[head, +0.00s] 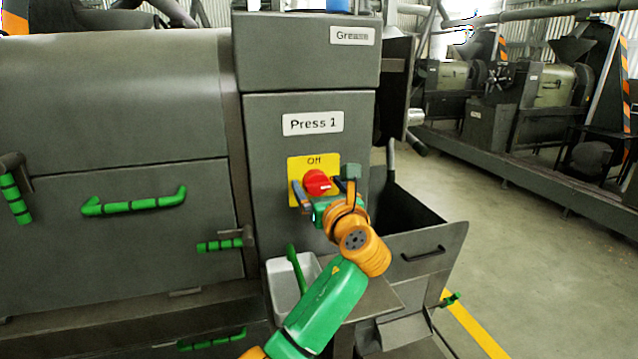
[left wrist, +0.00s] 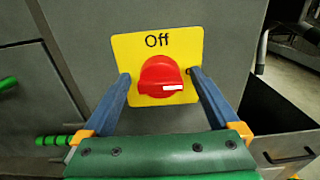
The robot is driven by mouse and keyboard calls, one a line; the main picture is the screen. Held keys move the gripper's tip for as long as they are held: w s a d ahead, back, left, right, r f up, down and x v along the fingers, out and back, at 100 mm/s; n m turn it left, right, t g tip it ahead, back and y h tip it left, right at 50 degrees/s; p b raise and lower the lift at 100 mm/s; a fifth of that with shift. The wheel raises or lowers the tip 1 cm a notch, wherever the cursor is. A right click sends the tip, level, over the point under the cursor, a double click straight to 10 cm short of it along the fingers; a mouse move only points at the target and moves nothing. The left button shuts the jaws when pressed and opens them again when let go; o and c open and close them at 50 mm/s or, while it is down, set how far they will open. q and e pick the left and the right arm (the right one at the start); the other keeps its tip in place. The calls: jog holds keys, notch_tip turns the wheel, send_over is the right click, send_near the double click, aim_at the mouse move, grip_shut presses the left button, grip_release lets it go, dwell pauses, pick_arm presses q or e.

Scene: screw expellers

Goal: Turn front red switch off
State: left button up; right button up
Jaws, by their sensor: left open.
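The red switch (head: 317,182) is a round knob on a yellow plate (head: 297,163) marked "Off", below the "Press 1" label (head: 313,123) on the grey press cabinet. In the left wrist view the red switch (left wrist: 161,77) has a white pointer mark lying nearly level toward the right, and the yellow plate (left wrist: 125,46) reads "Off" above it. My left gripper (head: 325,190) is open in front of the plate. In the left wrist view its two blue fingers (left wrist: 160,84) stand on either side of the knob, with gaps visible. My right gripper is not in view.
A white tray (head: 281,285) with a green-handled tool (head: 297,268) sits below the switch. Green handles (head: 134,203) stick out from the machine on the left. A grey hopper (head: 432,272) with a black handle is at the right. Open floor (head: 505,215) lies farther right.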

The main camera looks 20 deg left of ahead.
pick_arm(q)
jog(key=shift+s+d+r, duration=0.1)
jog(key=shift+s+d, duration=0.05)
jog(key=shift+s, duration=0.05)
jog(key=c, duration=1.4)
jog(key=shift+o, duration=0.2)
jog(key=n, duration=0.3)
jog(key=shift+s+p, duration=0.1)
jog(key=shift+p, duration=0.25)
jog(key=n, duration=0.4)
jog(key=shift+n, duration=0.4)
jog(key=n+b, duration=0.1)
jog(key=n, duration=0.4)
jog(key=shift+s+a+b, duration=0.1)
jog(key=shift+a+b, duration=0.1)
jog(key=shift+b, duration=0.2)
jog(key=n+b, duration=0.1)
jog(key=n, duration=0.4)
